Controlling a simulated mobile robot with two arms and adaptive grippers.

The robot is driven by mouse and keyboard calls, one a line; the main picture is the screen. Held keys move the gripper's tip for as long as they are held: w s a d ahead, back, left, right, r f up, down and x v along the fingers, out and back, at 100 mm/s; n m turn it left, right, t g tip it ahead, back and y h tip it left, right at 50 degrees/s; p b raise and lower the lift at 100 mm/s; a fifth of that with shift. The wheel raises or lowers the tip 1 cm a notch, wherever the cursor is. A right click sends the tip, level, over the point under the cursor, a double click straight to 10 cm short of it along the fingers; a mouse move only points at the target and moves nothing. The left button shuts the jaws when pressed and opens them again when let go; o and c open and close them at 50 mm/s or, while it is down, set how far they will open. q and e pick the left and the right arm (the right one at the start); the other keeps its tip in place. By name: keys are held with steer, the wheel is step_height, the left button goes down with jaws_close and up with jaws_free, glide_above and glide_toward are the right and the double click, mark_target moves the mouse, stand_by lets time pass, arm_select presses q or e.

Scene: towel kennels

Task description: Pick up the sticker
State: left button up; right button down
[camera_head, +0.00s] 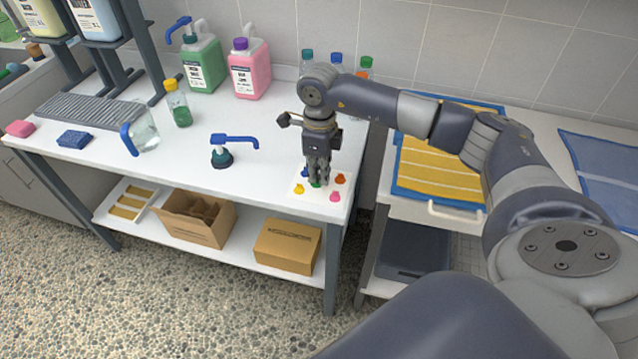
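A white sheet (313,196) lies near the right front corner of the white table. On it are several small coloured pieces that look like the stickers: yellow (298,189), pink (335,197), red-orange (340,179), blue (305,172) and green (316,184). My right gripper (318,182) points straight down over the sheet, its fingertips at the green piece and partly hiding it. The fingers look close together; whether they hold the green piece cannot be told. My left gripper is out of view.
A blue pump head (232,143) stands left of the sheet. Green (203,66) and pink jugs (249,69) and capped bottles stand at the back. A glass bottle (144,135) and blue sponge (74,139) are left. A yellow striped towel (425,165) lies right. The table's middle is mostly clear.

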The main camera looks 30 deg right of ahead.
steer(key=s+a+r, duration=0.5)
steer(key=s+a, duration=0.6)
steer(key=shift+a+r, duration=0.15)
steer(key=shift+a, duration=0.25)
stand_by(0.3)
